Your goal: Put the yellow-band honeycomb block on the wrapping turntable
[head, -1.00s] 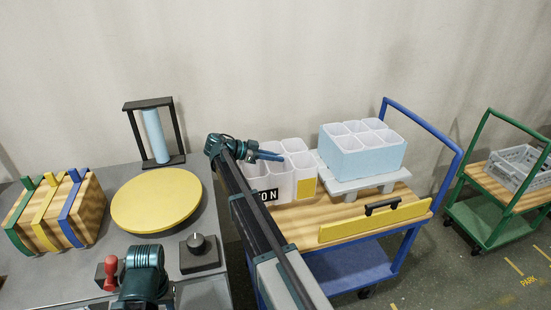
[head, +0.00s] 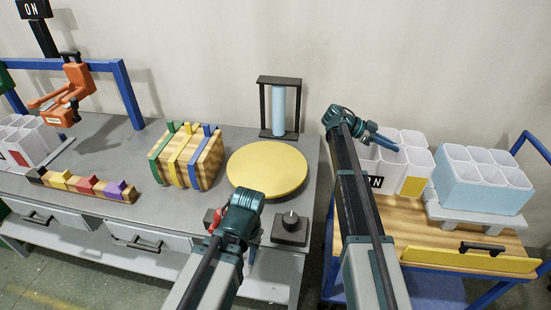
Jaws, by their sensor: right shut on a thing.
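The yellow-band honeycomb block (head: 415,187) is a white block of open cells with a yellow patch low on its front. It is at the blue cart's left end. My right gripper (head: 385,140) is at its far left top edge and is shut on it; the fingertips are partly hidden. I cannot tell whether the block is clear of the cart. The wrapping turntable (head: 267,168) is a bare yellow disc on the grey bench. My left gripper (head: 250,252) is low in front of the turntable, mostly hidden behind its own wrist.
A light blue honeycomb block (head: 483,190) sits on a pale stand on the cart (head: 445,245). A film roll mast (head: 280,105) stands behind the turntable, a knob box (head: 290,228) in front. A strapped wooden block (head: 186,157) is to its left. An orange tool (head: 70,100) hangs further left.

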